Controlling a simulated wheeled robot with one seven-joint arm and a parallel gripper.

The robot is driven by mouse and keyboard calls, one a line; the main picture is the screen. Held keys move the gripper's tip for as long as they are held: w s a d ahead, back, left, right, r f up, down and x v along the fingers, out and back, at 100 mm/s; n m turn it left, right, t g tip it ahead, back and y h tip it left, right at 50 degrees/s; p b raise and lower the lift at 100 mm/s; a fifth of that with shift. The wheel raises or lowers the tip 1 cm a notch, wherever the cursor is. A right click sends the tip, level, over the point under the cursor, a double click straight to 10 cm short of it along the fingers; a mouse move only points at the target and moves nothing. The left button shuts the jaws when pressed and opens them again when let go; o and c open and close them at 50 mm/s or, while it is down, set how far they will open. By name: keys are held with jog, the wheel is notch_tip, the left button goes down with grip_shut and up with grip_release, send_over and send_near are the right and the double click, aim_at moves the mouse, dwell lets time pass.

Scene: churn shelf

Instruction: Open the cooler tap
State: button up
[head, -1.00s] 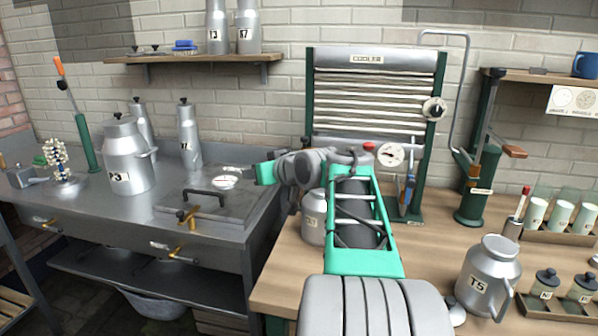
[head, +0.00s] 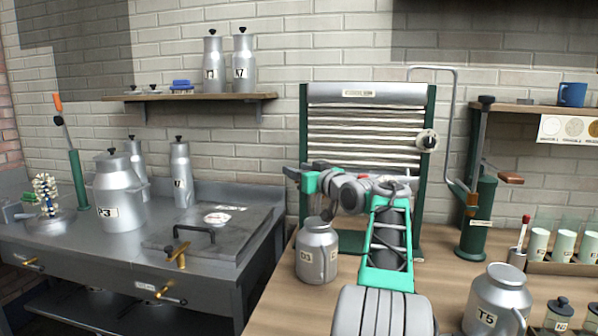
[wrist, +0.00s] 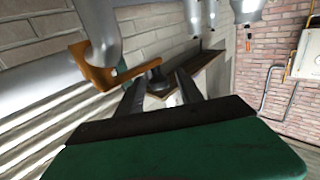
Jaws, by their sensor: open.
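The cooler, with green posts and pale ridged plates, stands against the wall; its top plate (head: 368,93) shows in the head view. A round white dial or knob (head: 427,140) is on its right post. My arm covers its lower part, so no tap is clear there. My gripper (head: 287,172) is at the cooler's left post, open. In the wrist view, my gripper (wrist: 158,88) has its fingers apart with nothing held. An orange-brown angled piece (wrist: 97,66) sits by a grey pipe, left of the fingers. I cannot tell whether it is the tap's handle.
A small churn (head: 317,255) stands on the wooden table below my gripper. Churn T5 (head: 498,300) is at the front right. A green pump post (head: 478,215) stands right of the cooler. Churn P3 (head: 118,195) is on the steel counter. A wall shelf (head: 190,97) holds churns.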

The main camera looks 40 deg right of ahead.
jog(key=shift+c, duration=0.3)
grip_shut()
dwell(1.0)
